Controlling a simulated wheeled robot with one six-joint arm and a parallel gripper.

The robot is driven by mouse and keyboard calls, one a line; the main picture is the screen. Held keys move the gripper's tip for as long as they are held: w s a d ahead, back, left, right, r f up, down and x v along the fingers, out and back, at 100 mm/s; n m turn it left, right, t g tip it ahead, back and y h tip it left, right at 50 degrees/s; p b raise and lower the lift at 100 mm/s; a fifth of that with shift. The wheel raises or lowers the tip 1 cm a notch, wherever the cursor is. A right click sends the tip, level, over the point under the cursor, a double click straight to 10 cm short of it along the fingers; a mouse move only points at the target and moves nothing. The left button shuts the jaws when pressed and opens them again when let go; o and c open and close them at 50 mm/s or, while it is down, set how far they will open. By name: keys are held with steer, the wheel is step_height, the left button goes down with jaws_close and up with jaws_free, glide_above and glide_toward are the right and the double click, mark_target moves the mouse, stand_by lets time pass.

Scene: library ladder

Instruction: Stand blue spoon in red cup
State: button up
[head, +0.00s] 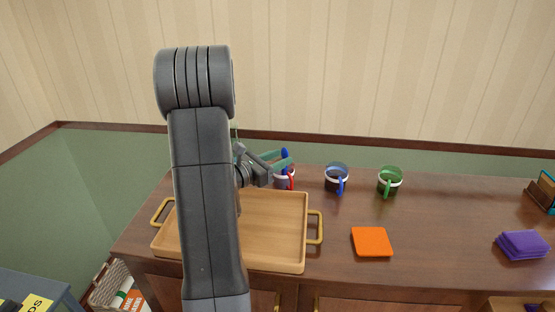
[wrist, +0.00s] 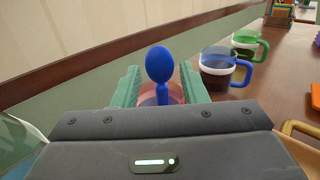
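The blue spoon (head: 285,154) is upright, bowl end up, at the red cup (head: 291,181). In the wrist view the spoon (wrist: 159,66) rises from within the cup's pinkish rim (wrist: 150,92); its lower end is hidden. My gripper (head: 277,160) is at the cup from the left, its green fingers above the rim. In the wrist view the fingers of my gripper (wrist: 160,80) stand on either side of the spoon, with visible gaps between them and it. The gripper looks open and holds nothing.
A blue cup (head: 337,178) and a green cup (head: 390,181) stand to the right. A wooden tray (head: 275,225) with brass handles lies in front. An orange cloth-like square (head: 371,242) and a purple stack (head: 521,245) lie farther right. The wall is close behind.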

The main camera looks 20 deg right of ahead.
steer(key=v, duration=1.4)
steer(key=shift+d, duration=0.2)
stand_by(0.7)
steer(key=x, duration=1.3)
steer(key=shift+w+d, duration=0.1)
steer(key=shift+d, duration=0.1)
steer(key=shift+r+p, duration=0.35)
